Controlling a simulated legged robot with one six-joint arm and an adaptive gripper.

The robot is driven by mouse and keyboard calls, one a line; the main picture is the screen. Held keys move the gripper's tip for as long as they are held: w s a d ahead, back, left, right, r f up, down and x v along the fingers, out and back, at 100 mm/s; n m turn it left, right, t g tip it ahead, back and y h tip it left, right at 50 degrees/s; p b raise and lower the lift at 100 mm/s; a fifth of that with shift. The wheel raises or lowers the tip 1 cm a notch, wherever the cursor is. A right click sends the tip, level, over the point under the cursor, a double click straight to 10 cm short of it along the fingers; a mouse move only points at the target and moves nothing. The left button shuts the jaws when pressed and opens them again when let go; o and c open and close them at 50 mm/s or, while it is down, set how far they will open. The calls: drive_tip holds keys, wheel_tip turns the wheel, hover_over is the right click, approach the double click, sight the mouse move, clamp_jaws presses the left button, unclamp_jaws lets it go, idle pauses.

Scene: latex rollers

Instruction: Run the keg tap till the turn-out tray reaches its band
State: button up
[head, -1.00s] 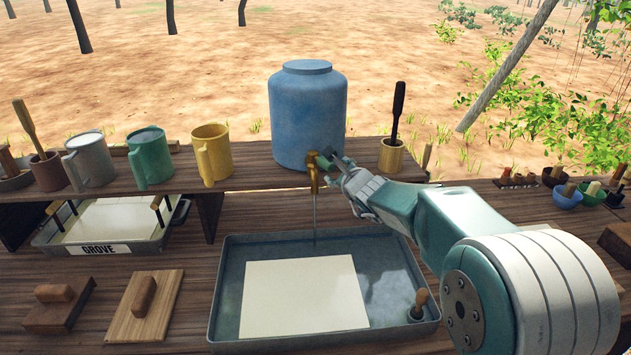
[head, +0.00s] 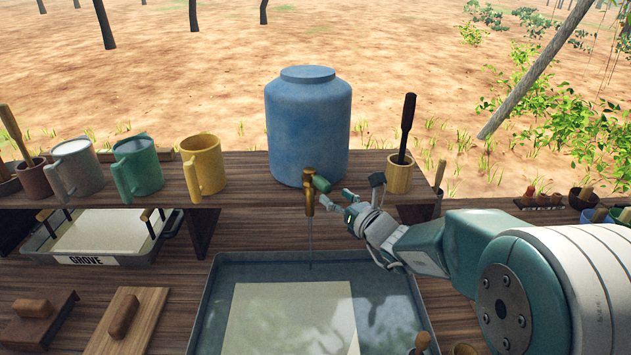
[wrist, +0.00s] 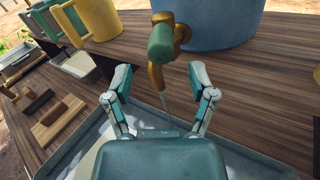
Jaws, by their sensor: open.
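The blue keg (head: 308,125) stands on the raised shelf. Its brass tap (head: 309,190) has a green handle (head: 321,184), and a thin stream (head: 310,240) falls from the spout into the grey turn-out tray (head: 207,305). A pale sheet (head: 290,315) lies in the tray. The tray's near side is cut off and I cannot make out a band or the exact water level. My gripper (head: 363,190) is open and empty, just right of the handle. In the wrist view the handle (wrist: 161,42) shows beyond and between the spread fingers (wrist: 160,78), apparently apart from them.
Grey, green and yellow mugs (head: 203,165) stand on the shelf left of the keg. A tray labelled GROVE (head: 40,250) sits at left, behind two wooden blocks (head: 125,318).

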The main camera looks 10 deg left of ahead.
sight(318, 182)
drive_tip(key=x, duration=0.6)
drive_tip(key=shift+w, duration=0.35)
drive_tip(key=shift+w+a, duration=0.2)
drive_tip(key=shift+a, duration=0.2)
